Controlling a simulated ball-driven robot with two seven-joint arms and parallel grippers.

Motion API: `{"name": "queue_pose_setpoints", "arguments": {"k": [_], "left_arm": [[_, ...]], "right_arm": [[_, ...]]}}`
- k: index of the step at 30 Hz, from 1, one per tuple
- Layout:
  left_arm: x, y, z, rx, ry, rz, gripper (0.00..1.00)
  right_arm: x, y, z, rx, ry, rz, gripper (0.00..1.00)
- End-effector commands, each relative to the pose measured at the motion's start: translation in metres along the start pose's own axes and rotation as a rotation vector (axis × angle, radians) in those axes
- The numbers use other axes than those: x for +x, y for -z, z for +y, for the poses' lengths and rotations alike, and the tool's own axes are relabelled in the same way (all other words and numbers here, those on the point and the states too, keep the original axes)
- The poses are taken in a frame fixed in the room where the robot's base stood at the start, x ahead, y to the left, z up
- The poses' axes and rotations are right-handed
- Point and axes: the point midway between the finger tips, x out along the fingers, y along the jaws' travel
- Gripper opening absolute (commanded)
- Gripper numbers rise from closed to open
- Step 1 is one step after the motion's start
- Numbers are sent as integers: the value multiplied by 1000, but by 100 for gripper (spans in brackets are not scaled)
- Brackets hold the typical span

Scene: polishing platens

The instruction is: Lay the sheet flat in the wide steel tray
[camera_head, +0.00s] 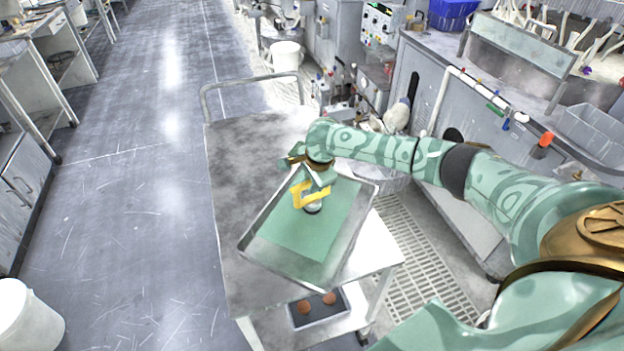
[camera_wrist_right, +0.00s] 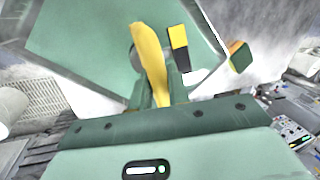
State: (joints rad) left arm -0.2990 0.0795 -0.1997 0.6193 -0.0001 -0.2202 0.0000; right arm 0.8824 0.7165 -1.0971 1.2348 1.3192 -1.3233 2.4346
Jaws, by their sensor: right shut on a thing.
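The wide steel tray (camera_head: 347,242) lies at an angle on top of a grey cart; its rim also shows in the right wrist view (camera_wrist_right: 95,88). The green sheet (camera_head: 285,232) is inside the tray's rim and looks flat; whether all of it touches the tray floor I cannot tell. It fills the upper left of the right wrist view (camera_wrist_right: 85,40). My right gripper (camera_head: 312,190) is over the tray, shut on a yellow handle (camera_head: 302,197). A small round grey cup (camera_head: 313,208) is beneath the handle, at the sheet. My left gripper is not in view.
The cart top (camera_head: 235,165) is bare left of the tray. A dark shallow tray (camera_head: 325,318) with brown round things sits on the lower shelf. A white bucket (camera_head: 286,55) stands behind the cart.

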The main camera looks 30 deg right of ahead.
Motion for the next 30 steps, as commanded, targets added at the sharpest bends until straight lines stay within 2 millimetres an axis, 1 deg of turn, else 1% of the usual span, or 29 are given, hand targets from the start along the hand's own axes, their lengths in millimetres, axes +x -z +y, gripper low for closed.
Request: {"name": "queue_pose_setpoints", "arguments": {"k": [1,4,18,24,30], "left_arm": [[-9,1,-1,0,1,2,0],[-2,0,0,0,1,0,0],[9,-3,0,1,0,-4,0],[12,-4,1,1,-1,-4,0],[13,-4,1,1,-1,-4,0]], "right_arm": [[-7,-1,-4,2,3,-3,0],[8,-1,1,2,1,-4,0],[51,-2,13,3,3,-4,0],[61,-2,16,1,3,-4,0],[64,-2,17,1,3,-4,0]]}}
